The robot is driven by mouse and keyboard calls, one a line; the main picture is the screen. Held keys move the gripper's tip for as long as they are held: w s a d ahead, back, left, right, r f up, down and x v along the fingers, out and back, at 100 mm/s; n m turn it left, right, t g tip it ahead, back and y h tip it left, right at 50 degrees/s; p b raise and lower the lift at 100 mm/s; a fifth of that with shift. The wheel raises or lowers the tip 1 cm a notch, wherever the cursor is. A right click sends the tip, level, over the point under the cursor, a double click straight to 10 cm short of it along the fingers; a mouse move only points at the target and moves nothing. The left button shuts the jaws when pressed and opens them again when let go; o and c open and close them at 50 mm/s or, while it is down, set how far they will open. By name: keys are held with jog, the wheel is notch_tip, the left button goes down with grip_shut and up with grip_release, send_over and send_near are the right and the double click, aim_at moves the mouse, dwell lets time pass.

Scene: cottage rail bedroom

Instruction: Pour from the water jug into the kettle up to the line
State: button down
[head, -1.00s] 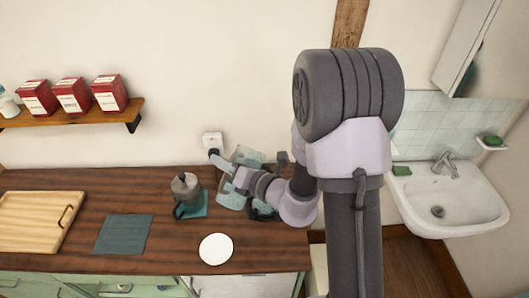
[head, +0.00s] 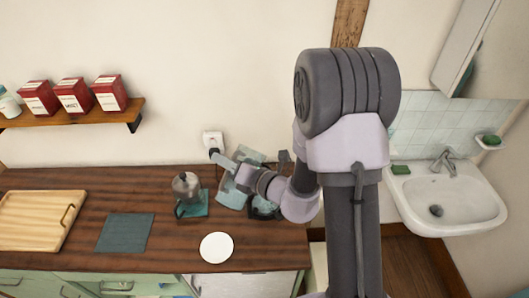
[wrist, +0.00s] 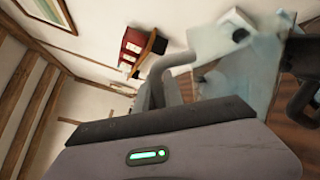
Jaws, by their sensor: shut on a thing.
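The water jug (head: 228,197) is clear, pale blue and see-through, near the back right of the wooden counter. My gripper (head: 246,180) is shut on it, partly covering it; the jug looks tilted. In the wrist view the jug (wrist: 240,72) fills the upper right, blurred by its transparency. The kettle (head: 186,187) is grey with a dark handle and stands upright on a teal mat (head: 200,210), just left of the jug and apart from my gripper. The fill line and any water level are too small to tell.
A white round plate (head: 216,247) lies in front of the kettle. A dark teal cloth (head: 125,233) and a wooden board (head: 38,220) lie to the left. A wall socket (head: 212,140) is behind the jug. A sink (head: 445,200) is at the right.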

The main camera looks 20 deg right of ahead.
jog(key=shift+w+d+r+m+p, duration=0.15)
jog(key=shift+m+p, duration=0.15)
jog(key=shift+p, duration=0.15)
dwell(0.6)
jog(key=shift+w+d+r+m+p, duration=0.2)
jog(key=shift+d+r+m+p, duration=0.25)
jog(key=shift+p, duration=0.65)
dwell(0.5)
